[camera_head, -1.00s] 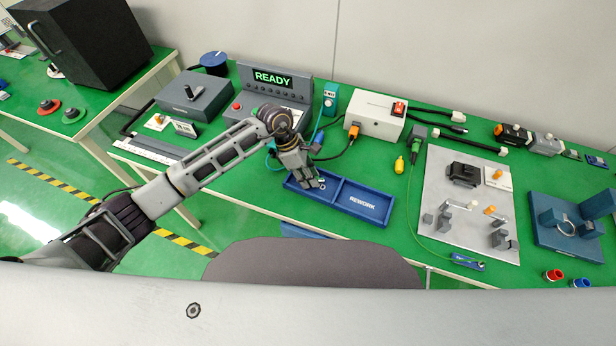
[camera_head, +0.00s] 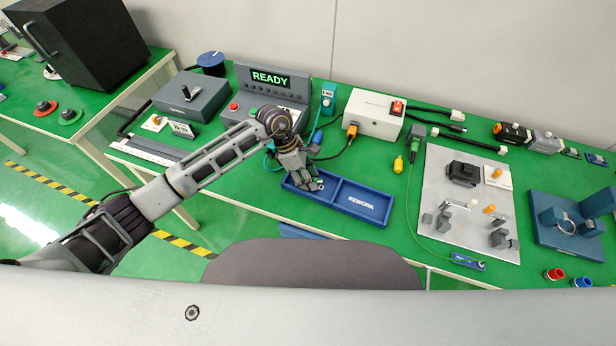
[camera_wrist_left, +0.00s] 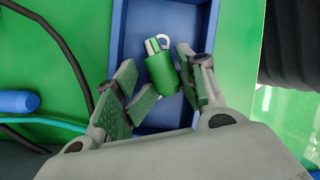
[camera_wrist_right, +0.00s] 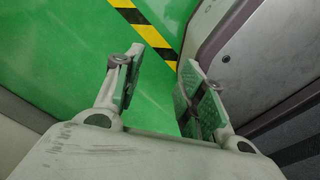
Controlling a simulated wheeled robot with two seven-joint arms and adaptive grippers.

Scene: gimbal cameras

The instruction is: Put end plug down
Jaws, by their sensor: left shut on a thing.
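The end plug (camera_wrist_left: 163,73) is a small green cylinder with a pale ring-shaped end. In the left wrist view it sits between the fingers of my left gripper (camera_wrist_left: 156,62), over the blue floor of the REWORK tray (camera_wrist_left: 118,35). In the head view my left gripper (camera_head: 313,185) points down into the left compartment of the REWORK tray (camera_head: 365,218), shut on the plug. Whether the plug touches the tray floor is hard to tell. My right gripper (camera_wrist_right: 158,75) is open and empty in the right wrist view, over the green floor.
A white box with a red switch (camera_head: 375,115) stands behind the tray. The READY console (camera_head: 272,90) is behind the left arm. The tray's right compartment is empty.

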